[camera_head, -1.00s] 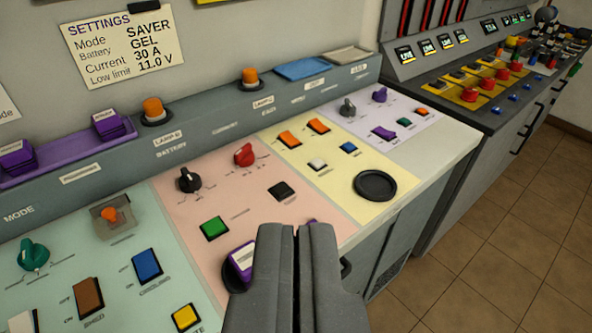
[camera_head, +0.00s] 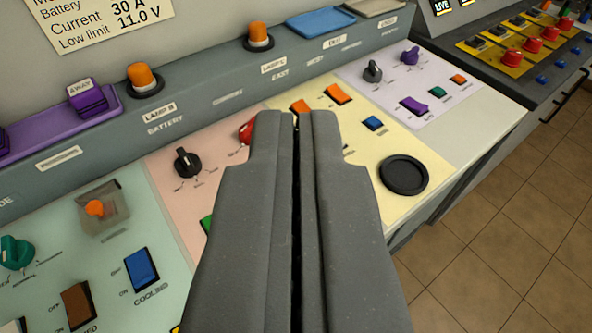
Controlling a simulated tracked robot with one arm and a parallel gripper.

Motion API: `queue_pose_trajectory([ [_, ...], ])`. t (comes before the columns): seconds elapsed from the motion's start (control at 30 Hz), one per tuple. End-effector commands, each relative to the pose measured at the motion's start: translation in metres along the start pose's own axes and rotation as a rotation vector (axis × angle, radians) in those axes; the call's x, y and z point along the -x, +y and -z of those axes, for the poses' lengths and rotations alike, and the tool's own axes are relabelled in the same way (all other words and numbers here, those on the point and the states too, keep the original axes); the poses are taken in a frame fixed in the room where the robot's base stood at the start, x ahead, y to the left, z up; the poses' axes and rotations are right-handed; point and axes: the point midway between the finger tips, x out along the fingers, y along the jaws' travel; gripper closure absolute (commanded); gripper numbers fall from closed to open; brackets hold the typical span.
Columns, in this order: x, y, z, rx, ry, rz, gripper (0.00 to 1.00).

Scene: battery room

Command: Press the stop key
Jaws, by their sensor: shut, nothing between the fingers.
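My gripper (camera_head: 297,122) is shut and empty, large in the middle of the view, reaching over the pink and yellow panels. I can read no label "stop" on any key. On the pink panel, only the edge of a green key (camera_head: 207,223) shows left of my gripper. The black key on that panel is hidden behind my gripper. A black rotary knob (camera_head: 187,163) and part of a red knob (camera_head: 246,132) show there too. The yellow panel has two orange keys (camera_head: 338,94) and a blue key (camera_head: 373,123). I cannot tell whether my fingertips touch anything.
A round black dish (camera_head: 404,175) sits on the yellow panel. The green panel at left has a blue cooling key (camera_head: 141,269) and a brown key (camera_head: 79,305). Orange lamps (camera_head: 258,37) stand on the rear ledge. Floor (camera_head: 490,230) is open at right.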

Motion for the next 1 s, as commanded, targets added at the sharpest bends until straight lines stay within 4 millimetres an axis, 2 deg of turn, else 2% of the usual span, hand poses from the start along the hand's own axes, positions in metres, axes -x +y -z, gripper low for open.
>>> queue_pose_trajectory([
  [0.07, -0.003, 0.0, 0.001, -0.004, -0.005, 0.002, 1.0],
  [0.17, -0.018, -0.002, 0.003, -0.025, -0.029, 0.011, 1.0],
  [0.27, -0.048, -0.004, 0.003, -0.067, -0.077, 0.028, 1.0],
  [0.43, -0.114, -0.012, -0.01, -0.182, -0.193, 0.054, 1.0],
  [0.7, -0.205, -0.012, -0.055, -0.394, -0.374, 0.052, 1.0],
  [0.9, -0.25, -0.007, -0.099, -0.542, -0.489, 0.012, 1.0],
  [1.0, -0.263, -0.004, -0.118, -0.597, -0.531, -0.01, 1.0],
])
